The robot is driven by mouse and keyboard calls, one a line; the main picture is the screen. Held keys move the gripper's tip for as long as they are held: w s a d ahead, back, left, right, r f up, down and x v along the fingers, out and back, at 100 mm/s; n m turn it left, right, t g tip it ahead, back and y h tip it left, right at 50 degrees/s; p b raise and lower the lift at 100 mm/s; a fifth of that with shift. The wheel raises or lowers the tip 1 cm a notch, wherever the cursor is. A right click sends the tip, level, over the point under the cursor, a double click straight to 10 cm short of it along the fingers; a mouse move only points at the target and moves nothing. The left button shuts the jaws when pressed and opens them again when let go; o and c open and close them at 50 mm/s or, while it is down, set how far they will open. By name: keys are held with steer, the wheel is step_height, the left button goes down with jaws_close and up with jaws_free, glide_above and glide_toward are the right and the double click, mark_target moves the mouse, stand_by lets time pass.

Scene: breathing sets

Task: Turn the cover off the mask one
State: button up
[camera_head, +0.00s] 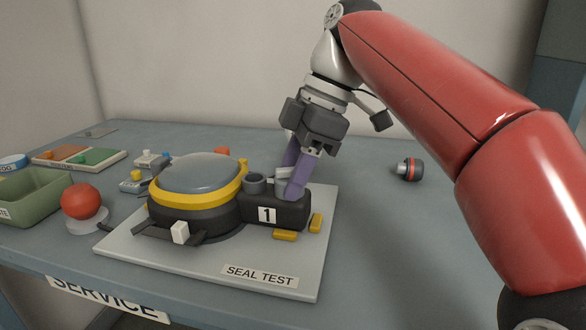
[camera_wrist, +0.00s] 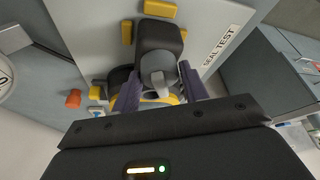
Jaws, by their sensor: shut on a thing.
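The mask marked 1 (camera_head: 192,217) lies on the pale SEAL TEST board (camera_head: 135,255). It has a dark body, a yellow ring and a clear grey dome. My gripper (camera_head: 286,178) reaches down from above onto the dark block at the mask's right, beside a grey cup-like port. Its purple fingers are shut on a light grey cover (camera_head: 282,174), partly hidden by them. In the wrist view, my gripper (camera_wrist: 161,90) has a finger on each side of the grey cover (camera_wrist: 158,68), which sits at the dark block. Whether it is loose cannot be told.
A red ball (camera_head: 81,201) on a pale stand and a green tray (camera_head: 35,196) stand left of the board. Small fittings lie behind the mask. A black and red cylinder (camera_head: 409,170) lies at the right, with clear table around it.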

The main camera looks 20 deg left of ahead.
steer(key=n+g+h, duration=0.1)
steer(key=n, duration=0.3)
steer(key=shift+n, duration=0.5)
steer(key=o, duration=1)
